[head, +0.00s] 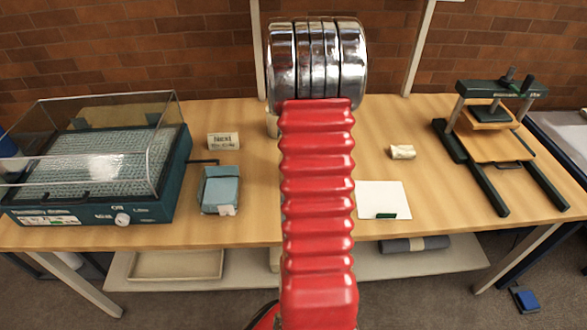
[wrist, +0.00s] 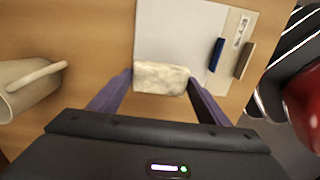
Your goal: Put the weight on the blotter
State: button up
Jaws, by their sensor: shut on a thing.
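My gripper (wrist: 160,82) is shut on a cream, mottled block (wrist: 161,78), which looks like the weight, between its two purple fingers. The block overlaps the near edge of a pale grey sheet (wrist: 180,35) with a blue bar in the wrist view; I cannot tell whether it touches it. In the head view my red arm hides the gripper and this block. A white sheet (head: 380,196) with a green bar lies right of my arm in the head view. I cannot tell which sheet is the blotter. A similar cream block (head: 403,152) sits on the table behind the white sheet.
A beige mug (wrist: 28,88) stands left of my gripper. A beige strip (wrist: 232,45) with a label and brown bar lies beside the grey sheet. A clear-lidded machine (head: 95,160), a blue box (head: 220,190), a labelled block (head: 223,141) and a press (head: 490,125) stand on the table.

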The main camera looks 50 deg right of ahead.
jog(key=shift+f, duration=1.45)
jog(key=o, duration=1.4)
jog(key=shift+f, duration=0.1)
notch_tip(320, 180, up, 12)
jog(key=shift+r, duration=0.1)
